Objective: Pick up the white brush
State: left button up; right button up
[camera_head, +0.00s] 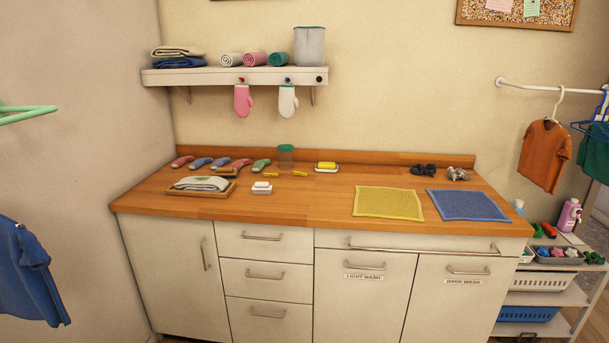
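A small white block-like object (262,188) lies on the wooden counter, left of the middle and near the front; it may be the white brush, but it is too small to tell from a soap or dish. Two small yellow-topped items, one on the left (272,174) and one on the right (300,174), lie just behind it; they could also be brushes, and their lower parts are unclear. No gripper of mine shows in the head view.
A wooden tray (174,190) with folded cloth lies left of the white object. A yellow soap (326,165) on a white dish and a green-lidded container (285,153) stand behind. A yellow mat (388,203) and blue mat (466,205) lie right. Counter between is clear.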

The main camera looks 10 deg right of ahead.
aim_at(260, 187)
jog(key=i+l+u, duration=0.3)
jog(key=i+l, duration=0.7)
jog(key=l, duration=0.1)
